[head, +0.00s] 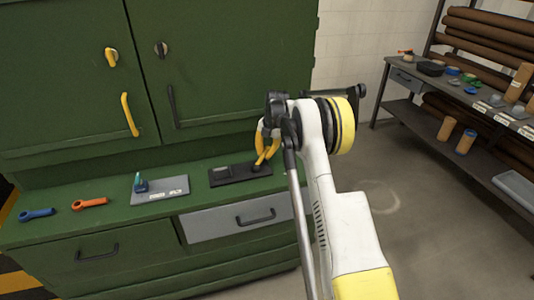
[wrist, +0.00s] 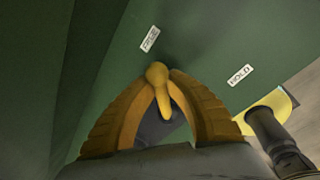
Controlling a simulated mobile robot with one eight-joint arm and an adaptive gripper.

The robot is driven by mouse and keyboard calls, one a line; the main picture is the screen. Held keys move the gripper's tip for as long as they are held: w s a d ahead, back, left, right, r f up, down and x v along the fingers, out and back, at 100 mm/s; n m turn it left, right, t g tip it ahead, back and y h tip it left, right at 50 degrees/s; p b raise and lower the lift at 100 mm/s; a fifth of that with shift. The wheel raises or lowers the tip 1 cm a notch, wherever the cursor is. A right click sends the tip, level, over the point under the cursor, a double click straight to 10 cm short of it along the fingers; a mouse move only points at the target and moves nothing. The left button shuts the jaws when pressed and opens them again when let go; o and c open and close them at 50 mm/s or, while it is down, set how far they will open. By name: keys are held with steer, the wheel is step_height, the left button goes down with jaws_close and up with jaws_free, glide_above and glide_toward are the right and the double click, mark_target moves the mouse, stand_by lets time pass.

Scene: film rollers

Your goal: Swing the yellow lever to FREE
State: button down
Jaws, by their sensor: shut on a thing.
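The yellow lever (wrist: 166,103) shows in the wrist view, with a rounded knob at its upper end. My gripper (wrist: 165,76) has its two yellow fingers closed on the lever, one on each side. The FREE label (wrist: 149,39) is on the green surface, up and left of the knob. The HOLD label (wrist: 240,75) is to the right of the fingers. In the head view my gripper (head: 266,152) is low in front of the green cabinet, by the counter's right part; I cannot clearly tell the lever from the fingers there.
A dark plate (head: 228,179) lies on the green counter beside my gripper. A grey plate with a small teal-topped part (head: 141,183), an orange tool (head: 89,203) and a blue tool (head: 36,214) lie further left. A loaded workbench (head: 455,90) stands at right, across open floor.

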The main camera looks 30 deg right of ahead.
steer(key=shift+w+n, duration=0.15)
steer(key=shift+n, duration=0.15)
steer(key=shift+a, duration=0.1)
steer(key=c, duration=1.4)
jaws_free()
steer(key=r, duration=0.4)
steer(key=s+d+r, duration=0.1)
steer(key=r, duration=0.6)
steer(key=shift+s+d+r, duration=0.2)
steer(key=shift+s+r, duration=0.2)
